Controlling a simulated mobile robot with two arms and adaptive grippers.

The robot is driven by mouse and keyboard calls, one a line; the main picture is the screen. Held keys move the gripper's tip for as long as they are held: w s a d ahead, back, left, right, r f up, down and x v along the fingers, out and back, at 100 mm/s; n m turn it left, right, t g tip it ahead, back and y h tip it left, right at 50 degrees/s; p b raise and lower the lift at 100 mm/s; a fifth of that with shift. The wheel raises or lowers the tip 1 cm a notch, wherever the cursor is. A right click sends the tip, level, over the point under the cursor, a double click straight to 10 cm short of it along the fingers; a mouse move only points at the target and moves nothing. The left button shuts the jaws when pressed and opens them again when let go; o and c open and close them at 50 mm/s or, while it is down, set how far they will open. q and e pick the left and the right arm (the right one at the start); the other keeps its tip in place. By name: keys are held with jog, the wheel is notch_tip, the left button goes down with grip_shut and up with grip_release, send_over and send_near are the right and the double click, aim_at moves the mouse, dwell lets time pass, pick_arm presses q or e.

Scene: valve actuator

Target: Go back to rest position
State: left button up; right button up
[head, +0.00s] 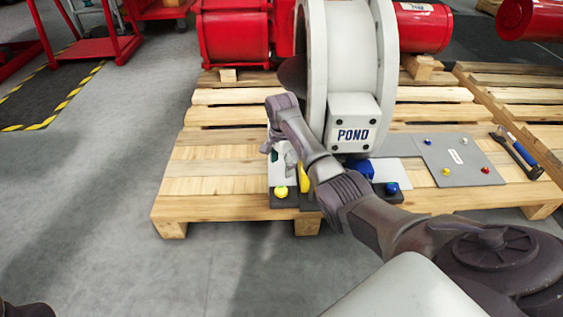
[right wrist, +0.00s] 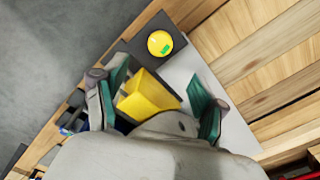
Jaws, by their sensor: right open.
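My right arm reaches across the front of the pallet from the lower right in the head view. My right gripper (head: 279,154) is over the pallet's front edge, left of the white valve actuator (head: 353,122) marked POND. In the right wrist view my right gripper (right wrist: 160,90) is open, its teal-padded fingers spread wide. A yellow block (right wrist: 150,95) shows between and beyond the fingers; I cannot tell whether they touch it. The same yellow piece (head: 304,178) is partly hidden by my arm in the head view.
The wooden pallet (head: 205,170) carries a grey panel (head: 470,178) with small coloured knobs and a hammer-like tool (head: 517,155) at right. A yellow knob (head: 281,191) and a blue knob (head: 391,187) sit near the front edge. Red cylinders stand behind.

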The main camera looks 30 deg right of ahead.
jog(key=shift+r, duration=0.45)
